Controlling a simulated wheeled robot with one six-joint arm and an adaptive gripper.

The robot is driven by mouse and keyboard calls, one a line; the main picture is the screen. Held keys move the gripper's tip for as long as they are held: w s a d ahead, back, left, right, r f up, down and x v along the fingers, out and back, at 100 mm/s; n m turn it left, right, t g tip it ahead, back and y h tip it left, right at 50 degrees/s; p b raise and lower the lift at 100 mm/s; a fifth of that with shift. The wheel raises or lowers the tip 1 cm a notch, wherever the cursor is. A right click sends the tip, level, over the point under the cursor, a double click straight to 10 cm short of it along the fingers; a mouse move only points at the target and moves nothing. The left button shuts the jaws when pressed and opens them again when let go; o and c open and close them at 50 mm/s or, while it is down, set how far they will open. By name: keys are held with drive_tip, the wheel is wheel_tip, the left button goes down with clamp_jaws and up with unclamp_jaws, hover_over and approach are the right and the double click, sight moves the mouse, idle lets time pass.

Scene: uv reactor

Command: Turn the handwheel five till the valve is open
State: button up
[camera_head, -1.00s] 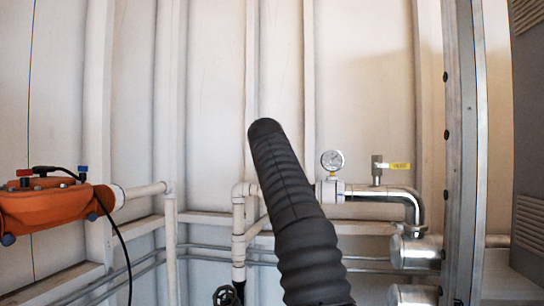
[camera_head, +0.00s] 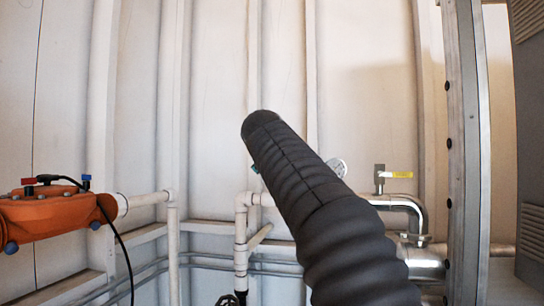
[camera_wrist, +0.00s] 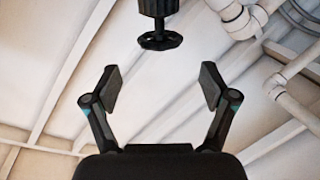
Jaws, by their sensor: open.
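A black handwheel (camera_wrist: 160,40) hangs below a ribbed dark valve body (camera_wrist: 158,8) at the top of the wrist view. My gripper (camera_wrist: 160,88) is open and empty, its two fingers spread wide, and the wheel shows beyond the fingertips, roughly centred between them and apart from both. In the head view, the top of a dark handwheel (camera_head: 228,299) shows at the bottom edge, beside a white pipe. I cannot read a number on either wheel, nor tell if they are the same one.
An orange actuator (camera_head: 52,216) with a black cable stands at left. White pipes (camera_head: 241,240) run along the wall. A metal post (camera_head: 464,150) stands further right.

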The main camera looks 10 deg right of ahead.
drive_tip(key=shift+v, duration=1.05)
